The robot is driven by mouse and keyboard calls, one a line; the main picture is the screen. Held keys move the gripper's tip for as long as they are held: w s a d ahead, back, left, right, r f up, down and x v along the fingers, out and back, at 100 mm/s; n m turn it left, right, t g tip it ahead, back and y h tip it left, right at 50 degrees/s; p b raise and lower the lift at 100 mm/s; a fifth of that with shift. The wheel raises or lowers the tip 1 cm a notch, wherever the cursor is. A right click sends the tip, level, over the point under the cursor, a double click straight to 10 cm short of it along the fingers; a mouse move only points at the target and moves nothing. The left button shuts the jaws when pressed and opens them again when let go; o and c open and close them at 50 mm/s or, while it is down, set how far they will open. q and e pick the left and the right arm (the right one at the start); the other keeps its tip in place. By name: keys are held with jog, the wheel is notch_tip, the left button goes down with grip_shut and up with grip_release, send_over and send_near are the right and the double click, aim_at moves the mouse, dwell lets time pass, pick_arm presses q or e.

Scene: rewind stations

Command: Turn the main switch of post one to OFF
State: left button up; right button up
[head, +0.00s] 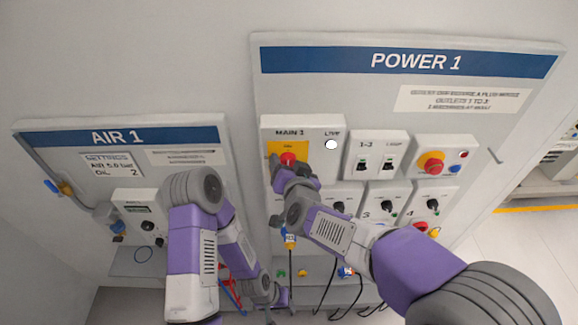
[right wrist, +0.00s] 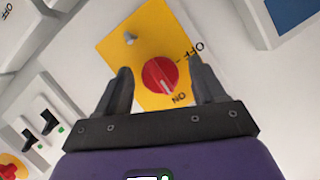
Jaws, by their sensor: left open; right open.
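The main switch is a red rotary knob (head: 288,158) on a yellow plate (head: 274,148), on the box marked MAIN 1 (head: 308,124) of the POWER 1 panel. In the right wrist view the knob (right wrist: 160,76) has a white mark towards the ON label (right wrist: 179,98); the OFF label (right wrist: 194,51) is to the upper right. My right gripper (head: 283,171) is open, its fingers (right wrist: 161,88) on either side of the knob in that view. Whether they touch it I cannot tell. My left gripper (head: 272,306) is open and low, below the panel's boxes.
A white LIVE lamp (head: 331,144) is right of the knob. Breakers (head: 376,160), a red knob on yellow (head: 431,162) and outlet boxes (head: 425,200) are nearby. The AIR 1 panel (head: 60,139) stands left. Cables hang below the power panel.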

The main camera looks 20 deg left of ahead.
jog(key=c, duration=1.1)
jog(key=shift+o, duration=0.2)
jog(key=shift+a+r+n+h+p, duration=0.15)
jog(key=shift+n+h+p, duration=0.35)
jog(key=shift+p, duration=0.8)
jog(key=shift+n+h+p, duration=0.4)
jog(key=shift+n+p, duration=0.05)
jog(key=shift+n, duration=0.25)
jog(key=shift+n+t+h, duration=0.4)
jog(key=shift+n+h, duration=0.4)
jog(key=shift+n, duration=0.4)
jog(key=shift+a+f+n+t+h, duration=0.15)
jog(key=shift+n+t+h, duration=0.7)
jog(key=shift+n, duration=1)
jog(key=shift+f+n+t+h, duration=0.1)
jog(key=shift+n+t+h, duration=0.35)
jog(key=shift+n+h, duration=1.05)
jog(key=shift+n+y, duration=0.25)
jog(key=shift+n, duration=0.3)
